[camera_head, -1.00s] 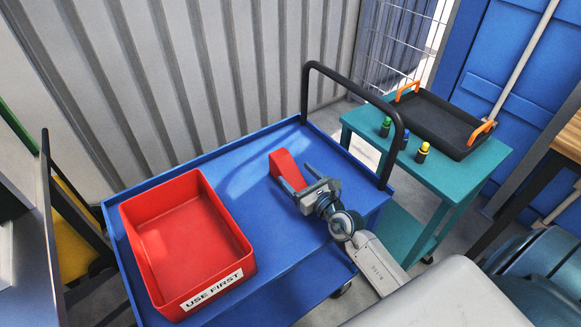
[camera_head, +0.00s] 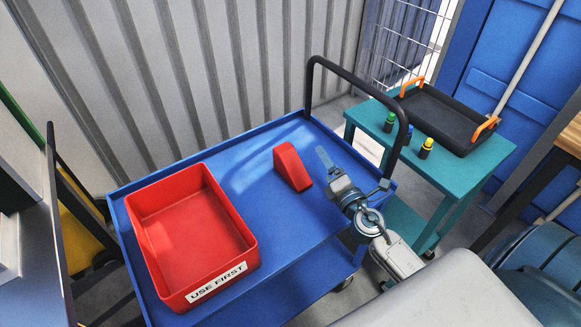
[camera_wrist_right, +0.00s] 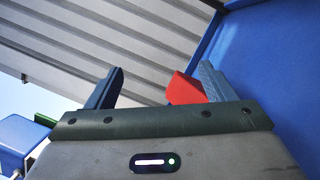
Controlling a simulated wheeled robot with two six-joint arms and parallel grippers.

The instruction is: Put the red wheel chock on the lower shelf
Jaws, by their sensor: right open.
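The red wheel chock (camera_head: 291,166) is a wedge resting on the blue cart's top shelf (camera_head: 262,205), right of the red bin. My right gripper (camera_head: 352,172) is open and empty just right of the chock, with its fingers spread. In the right wrist view the chock (camera_wrist_right: 186,90) shows beyond the fingers, partly hidden by the right-hand finger. The blue cart's lower shelf (camera_head: 290,300) shows in part below its top. A teal stand also has a lower shelf (camera_head: 402,225), partly hidden. My left gripper is not in view.
A red bin (camera_head: 155,250) labelled USE FIRST fills the cart's left side. A black handle (camera_head: 350,72) rises at its right end. The teal stand (camera_head: 470,172) carries a black tray (camera_head: 445,118) and several small bottles. A ribbed wall stands behind the cart.

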